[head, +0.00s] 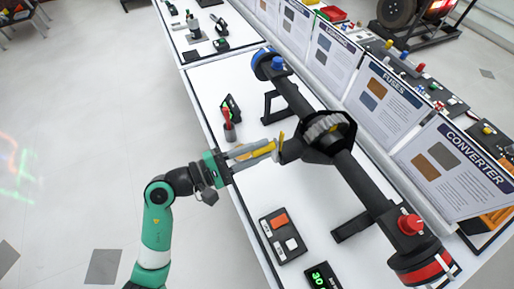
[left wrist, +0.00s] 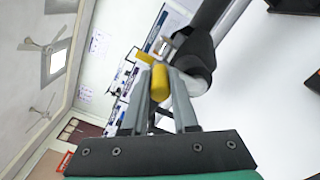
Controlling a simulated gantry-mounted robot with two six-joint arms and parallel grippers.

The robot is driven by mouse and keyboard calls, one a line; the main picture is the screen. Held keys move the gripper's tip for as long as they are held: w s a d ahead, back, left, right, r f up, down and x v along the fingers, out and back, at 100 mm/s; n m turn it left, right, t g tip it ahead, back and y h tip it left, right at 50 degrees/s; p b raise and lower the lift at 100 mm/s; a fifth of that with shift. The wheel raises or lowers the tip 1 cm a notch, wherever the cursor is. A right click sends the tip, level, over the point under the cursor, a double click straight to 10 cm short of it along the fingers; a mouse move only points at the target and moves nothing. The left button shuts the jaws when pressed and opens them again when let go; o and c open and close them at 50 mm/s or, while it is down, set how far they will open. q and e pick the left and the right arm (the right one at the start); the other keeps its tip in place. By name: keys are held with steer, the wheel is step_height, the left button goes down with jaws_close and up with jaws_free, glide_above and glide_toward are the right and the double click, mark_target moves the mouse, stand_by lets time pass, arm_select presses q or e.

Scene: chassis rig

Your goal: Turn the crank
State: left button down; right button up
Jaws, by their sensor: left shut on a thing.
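The crank has a yellow handle (head: 282,136) at the end of the dark stub that sticks out from the middle of the axle (head: 372,190). The axle is a black shaft on stands, with a round open housing showing grey gear teeth (head: 322,128). My left gripper (head: 270,149) comes in from the left and is shut on the crank handle. In the left wrist view the yellow handle (left wrist: 160,82) sits between the fingertips, in front of the dark stub (left wrist: 193,58). The fingers partly hide the handle. My right gripper is not in view.
A blue knob (head: 278,63) and a red knob (head: 410,223) sit at the axle ends. Sign panels (head: 380,92) line the right.

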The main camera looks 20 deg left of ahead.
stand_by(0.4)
arm_select(q)
steer(key=c, duration=0.7)
jaws_free()
steer(key=shift+s, duration=0.1)
steer(key=shift+s+a, duration=0.25)
steer(key=shift+a, duration=0.1)
steer(key=p+v, duration=0.1)
steer(key=v, duration=0.9)
steer(key=shift+s+a, duration=0.15)
steer(key=shift+s, duration=0.15)
